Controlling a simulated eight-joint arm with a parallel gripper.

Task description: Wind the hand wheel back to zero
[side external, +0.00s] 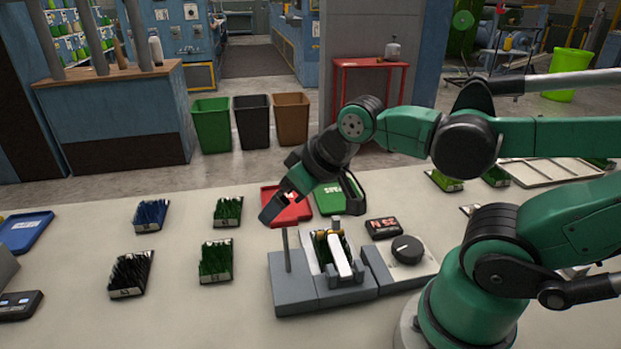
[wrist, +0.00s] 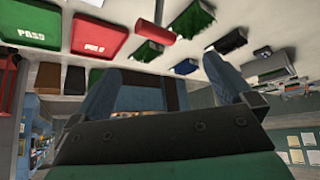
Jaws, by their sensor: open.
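The hand wheel appears to be the dark round knob (side external: 407,249) with a pale mark, on a grey box at the right of the test fixture (side external: 295,290). Its setting is too small to read. A small dark display (side external: 384,227) with red characters stands behind it. My gripper (side external: 312,203) is above and behind the fixture, left of the knob and apart from it. Its two fingers are spread with nothing between them. In the wrist view my gripper (wrist: 160,68) is also open and empty; I cannot make out the knob there.
A red tray (side external: 287,206) and a green tray (side external: 329,198) lie behind the fixture, close to my fingers. The fixture has an upright grey post (side external: 286,250) and holds a turf piece. Several turf samples (side external: 216,260) stand to the left with bare table between.

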